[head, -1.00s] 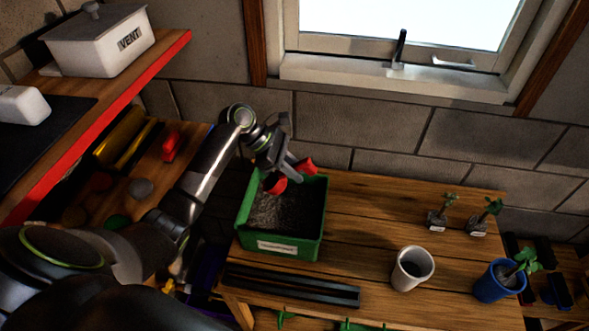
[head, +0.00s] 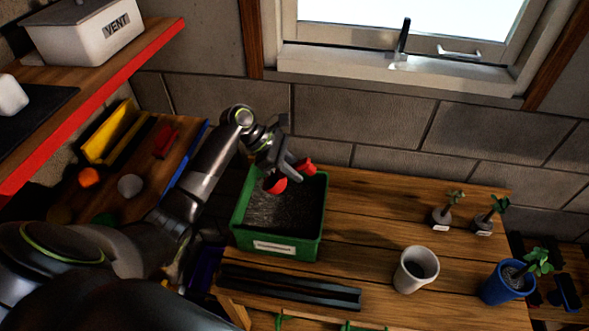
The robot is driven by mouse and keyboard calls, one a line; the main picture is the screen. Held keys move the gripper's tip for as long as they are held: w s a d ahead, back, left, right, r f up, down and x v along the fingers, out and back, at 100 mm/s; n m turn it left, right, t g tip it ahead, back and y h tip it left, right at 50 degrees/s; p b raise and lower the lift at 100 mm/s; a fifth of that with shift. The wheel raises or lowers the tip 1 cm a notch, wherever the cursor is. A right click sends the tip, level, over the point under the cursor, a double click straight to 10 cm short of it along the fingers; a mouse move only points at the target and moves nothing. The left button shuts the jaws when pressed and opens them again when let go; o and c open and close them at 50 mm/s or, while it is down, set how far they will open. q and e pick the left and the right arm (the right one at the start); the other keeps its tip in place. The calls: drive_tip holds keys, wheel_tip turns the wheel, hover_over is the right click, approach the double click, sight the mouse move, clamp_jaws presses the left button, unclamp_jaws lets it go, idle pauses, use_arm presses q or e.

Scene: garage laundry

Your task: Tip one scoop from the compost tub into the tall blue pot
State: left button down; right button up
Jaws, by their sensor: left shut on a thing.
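The green compost tub (head: 321,221) stands at the left of the wooden bench, with dark compost inside and a white label on its front. My left gripper (head: 288,172) is over the tub's back part, shut on a red thing that looks like a scoop (head: 276,184). Red shows on both sides of the fingers; the scoop's contents cannot be made out. My right gripper is not in view.
A white pot (head: 409,276) stands left of the blue pot. Two small seedlings (head: 440,215) (head: 483,222) sit behind them. A black tray (head: 290,287) lies along the front edge. The bench between tub and white pot is clear. A red-edged shelf (head: 120,68) overhangs the left.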

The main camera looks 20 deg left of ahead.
use_arm(q)
drive_tip(key=shift+f+b, duration=1.95)
drive_tip(key=shift+f, duration=3.7)
drive_tip(key=shift+s+f, duration=0.1)
drive_tip(key=shift+f, duration=0.15)
